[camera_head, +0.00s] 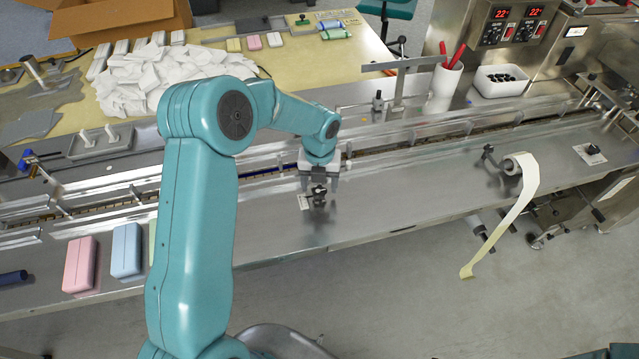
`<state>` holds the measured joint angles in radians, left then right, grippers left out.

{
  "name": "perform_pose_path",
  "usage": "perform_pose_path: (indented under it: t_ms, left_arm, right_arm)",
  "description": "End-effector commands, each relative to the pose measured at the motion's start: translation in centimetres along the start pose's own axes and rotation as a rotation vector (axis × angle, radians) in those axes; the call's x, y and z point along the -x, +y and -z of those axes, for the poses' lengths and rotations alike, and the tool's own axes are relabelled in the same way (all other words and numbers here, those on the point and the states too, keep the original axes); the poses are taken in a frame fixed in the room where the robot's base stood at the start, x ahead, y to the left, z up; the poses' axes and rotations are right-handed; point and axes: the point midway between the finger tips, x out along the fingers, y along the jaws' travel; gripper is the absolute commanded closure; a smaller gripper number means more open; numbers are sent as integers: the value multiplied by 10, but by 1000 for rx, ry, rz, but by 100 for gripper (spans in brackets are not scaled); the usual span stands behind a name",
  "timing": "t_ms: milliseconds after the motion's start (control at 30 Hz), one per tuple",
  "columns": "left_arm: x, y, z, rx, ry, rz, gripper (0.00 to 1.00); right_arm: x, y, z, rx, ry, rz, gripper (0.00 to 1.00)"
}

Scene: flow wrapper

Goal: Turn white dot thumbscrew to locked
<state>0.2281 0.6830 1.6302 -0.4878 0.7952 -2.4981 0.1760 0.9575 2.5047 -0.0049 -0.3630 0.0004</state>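My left gripper (320,186) points down at the machine's steel deck, its two fingers spread apart. A dark thumbscrew (319,196) stands just under and between the fingertips, with a pale label plate (304,202) beside it; I cannot tell whether the fingers touch it. Another dark thumbscrew (592,149) sits on a pale plate at the far right of the deck. No white dot can be made out on either thumbscrew. My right gripper is not in view.
A guide rail and conveyor channel (420,138) run behind the gripper. A paper roll (518,168) hangs a strip over the deck's front edge at right. Pink (81,264) and blue (126,250) blocks lie at left. The deck between gripper and roll is clear.

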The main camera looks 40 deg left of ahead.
Motion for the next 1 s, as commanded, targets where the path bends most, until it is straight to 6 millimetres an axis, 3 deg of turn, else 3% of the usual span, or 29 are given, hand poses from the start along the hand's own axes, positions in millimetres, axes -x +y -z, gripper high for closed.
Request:
perform_pose_path:
  t_ms: [233, 367, 467, 800, 1000]
  left_arm:
    - [-2, 0, 2, 0, 8, -2, 35]
    - [6, 0, 2, 1, 5, -1, 35]
    - [24, 0, 2, 0, 3, 0, 35]
    - [114, -1, 1, 1, 1, 2, 35]
    - [149, 0, 1, 0, 3, 0, 35]
  right_arm:
    - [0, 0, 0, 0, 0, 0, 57]
    - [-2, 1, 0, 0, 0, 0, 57]
    - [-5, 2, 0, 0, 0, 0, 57]
    - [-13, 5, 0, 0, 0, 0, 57]
    - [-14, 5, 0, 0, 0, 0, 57]
